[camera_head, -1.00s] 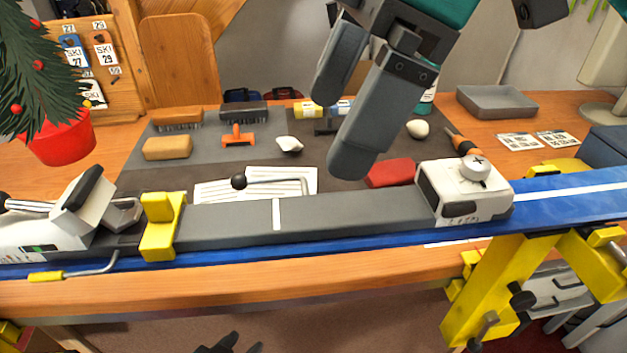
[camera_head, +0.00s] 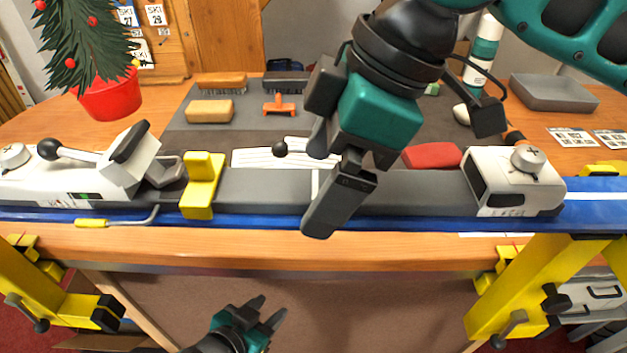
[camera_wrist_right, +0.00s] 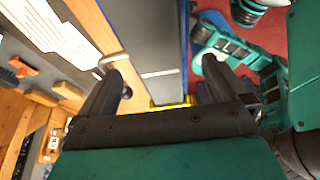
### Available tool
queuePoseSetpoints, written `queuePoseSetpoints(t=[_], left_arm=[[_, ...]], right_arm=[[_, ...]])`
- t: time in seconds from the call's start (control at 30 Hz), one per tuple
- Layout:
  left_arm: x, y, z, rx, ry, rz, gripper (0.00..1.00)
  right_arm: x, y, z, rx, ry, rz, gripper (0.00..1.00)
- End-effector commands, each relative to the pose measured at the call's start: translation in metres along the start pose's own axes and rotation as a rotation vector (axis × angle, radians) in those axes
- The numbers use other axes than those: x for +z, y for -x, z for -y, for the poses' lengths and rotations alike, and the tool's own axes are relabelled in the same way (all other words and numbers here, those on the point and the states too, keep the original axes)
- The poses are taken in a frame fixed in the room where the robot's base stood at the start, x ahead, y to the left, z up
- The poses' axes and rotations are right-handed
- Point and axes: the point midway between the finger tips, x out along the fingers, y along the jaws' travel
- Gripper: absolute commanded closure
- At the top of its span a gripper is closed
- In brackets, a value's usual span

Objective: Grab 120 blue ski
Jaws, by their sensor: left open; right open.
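The blue ski (camera_head: 592,208) lies lengthwise along the bench edge, with a grey binding plate (camera_head: 250,188) on it. A white toe piece (camera_head: 515,180) and a white heel piece (camera_head: 95,172) sit on the plate. My right gripper (camera_head: 318,185) is open over the middle of the plate, one finger in front of the ski's near edge. In the right wrist view the plate and the ski's blue edge (camera_wrist_right: 184,30) run between its open fingers; contact cannot be told. My left gripper (camera_head: 262,312) is open and empty, low in front of the bench.
Yellow clamps (camera_head: 540,285) stand under the ski at both sides. A yellow block (camera_head: 202,185) sits on the plate. The bench front between the clamps is clear.

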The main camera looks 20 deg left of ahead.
Motion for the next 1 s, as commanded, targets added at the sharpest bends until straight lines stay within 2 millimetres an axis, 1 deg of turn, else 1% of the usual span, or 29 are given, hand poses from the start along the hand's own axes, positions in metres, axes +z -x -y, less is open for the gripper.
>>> queuePoseSetpoints(t=[0.03,0.13,0.37,1.0], left_arm=[[-0.0005,0.0003,0.0002,0.0,-0.001,0.0,0.57],[-0.0007,0.0004,0.0004,0.0,-0.001,0.0,0.57],[-0.0019,-0.0003,0.0007,-0.001,-0.002,-0.003,0.57],[-0.0046,-0.0015,0.0011,-0.001,-0.003,-0.009,0.57]], right_arm=[[0.0005,-0.0065,0.0003,-0.002,-0.001,0.001,0.0],[0.0006,-0.0138,0.0003,-0.001,-0.001,0.0,0.0],[0.0006,-0.0154,0.0001,0.0,-0.001,-0.001,0.0],[0.0006,-0.0147,0.0,0.0,-0.001,0.0,0.6]])
